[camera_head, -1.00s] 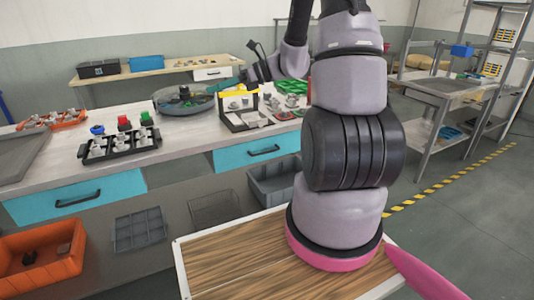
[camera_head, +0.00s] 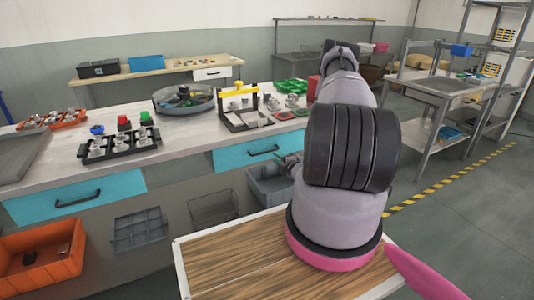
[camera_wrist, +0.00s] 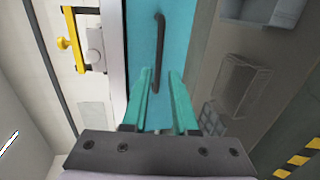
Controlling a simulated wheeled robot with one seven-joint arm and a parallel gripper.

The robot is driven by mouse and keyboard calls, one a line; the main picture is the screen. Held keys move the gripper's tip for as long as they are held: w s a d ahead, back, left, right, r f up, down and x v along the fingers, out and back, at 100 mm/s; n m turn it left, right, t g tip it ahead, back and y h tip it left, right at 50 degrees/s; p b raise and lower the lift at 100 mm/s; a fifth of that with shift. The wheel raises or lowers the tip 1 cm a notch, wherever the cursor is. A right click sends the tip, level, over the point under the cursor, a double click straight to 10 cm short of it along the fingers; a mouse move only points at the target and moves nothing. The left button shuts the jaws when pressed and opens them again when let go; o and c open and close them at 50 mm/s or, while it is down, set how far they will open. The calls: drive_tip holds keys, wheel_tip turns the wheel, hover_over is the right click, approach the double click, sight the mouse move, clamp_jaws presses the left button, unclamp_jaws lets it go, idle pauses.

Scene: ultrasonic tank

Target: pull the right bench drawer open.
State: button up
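The right bench drawer (camera_head: 230,158) has a teal front with a black bar handle (camera_head: 263,151), and looks shut in the bench. In the wrist view the teal front (camera_wrist: 183,35) fills the middle and the dark handle (camera_wrist: 160,45) runs up the picture. My gripper (camera_wrist: 161,71) is open, with two teal fingers pointing at the drawer front. The handle's lower end appears between the fingers in that view; I cannot tell whether they touch it. In the head view only a bit of my gripper (camera_head: 288,160) shows beside the drawer's right end; my arm hides the rest.
The left teal drawer (camera_head: 110,188) is shut. Below the bench are a grey bin (camera_head: 268,188), a wire basket (camera_head: 213,208) and an orange bin (camera_head: 60,262). On the bench stand a yellow-handled rack (camera_head: 225,112), a round tank (camera_head: 165,105) and a black tray (camera_head: 125,148).

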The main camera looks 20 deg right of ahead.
sight(268, 152)
drive_tip(key=x, duration=0.9)
drive_tip(key=shift+w, duration=0.3)
clamp_jaws()
idle(1.0)
